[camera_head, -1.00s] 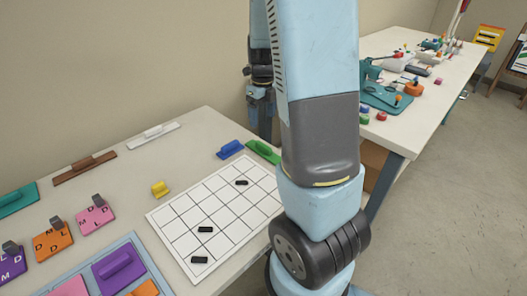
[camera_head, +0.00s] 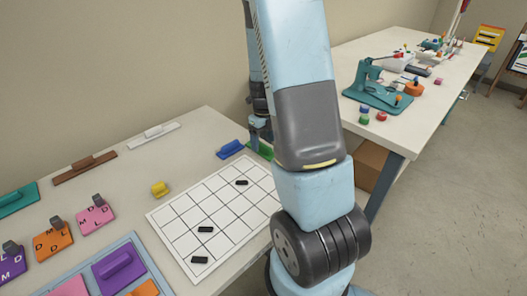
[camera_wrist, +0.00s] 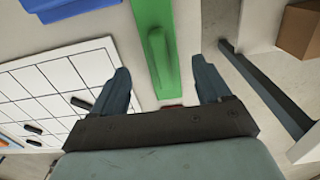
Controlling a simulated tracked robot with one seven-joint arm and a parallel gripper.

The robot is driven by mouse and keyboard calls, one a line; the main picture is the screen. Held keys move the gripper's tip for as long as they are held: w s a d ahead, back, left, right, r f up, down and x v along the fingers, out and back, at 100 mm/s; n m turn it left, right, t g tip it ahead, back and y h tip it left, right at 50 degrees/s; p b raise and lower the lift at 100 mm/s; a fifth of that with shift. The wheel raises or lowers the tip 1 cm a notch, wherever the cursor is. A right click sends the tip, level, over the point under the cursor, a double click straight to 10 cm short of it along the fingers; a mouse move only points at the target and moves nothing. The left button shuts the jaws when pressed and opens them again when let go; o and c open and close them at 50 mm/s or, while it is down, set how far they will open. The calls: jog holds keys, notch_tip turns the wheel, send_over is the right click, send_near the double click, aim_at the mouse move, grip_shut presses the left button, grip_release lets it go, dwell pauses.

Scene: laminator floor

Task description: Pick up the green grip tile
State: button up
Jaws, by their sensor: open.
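The green grip tile (camera_wrist: 157,45) lies on the table near its right edge. In the wrist view it runs down between the two fingers of my gripper (camera_wrist: 164,90), its raised grip bar facing the camera. The fingers are apart, one on each side of the tile, with gaps between them and it. The jaws are open and empty. In the head view the green tile (camera_head: 265,151) is mostly hidden behind my arm, and my gripper (camera_head: 259,137) shows only in part just above it.
The blue grip tile (camera_head: 230,149) lies close by on the left. The white grid board (camera_head: 190,217) with several small black pieces lies in front. A yellow piece (camera_head: 160,189) stands to its left. A second table (camera_head: 415,120) and a cardboard box (camera_head: 371,165) are on the right.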

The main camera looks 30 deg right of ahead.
aim_at(264, 145)
jog(key=shift+d+f, duration=0.1)
jog(key=shift+f, duration=1.65)
grip_shut()
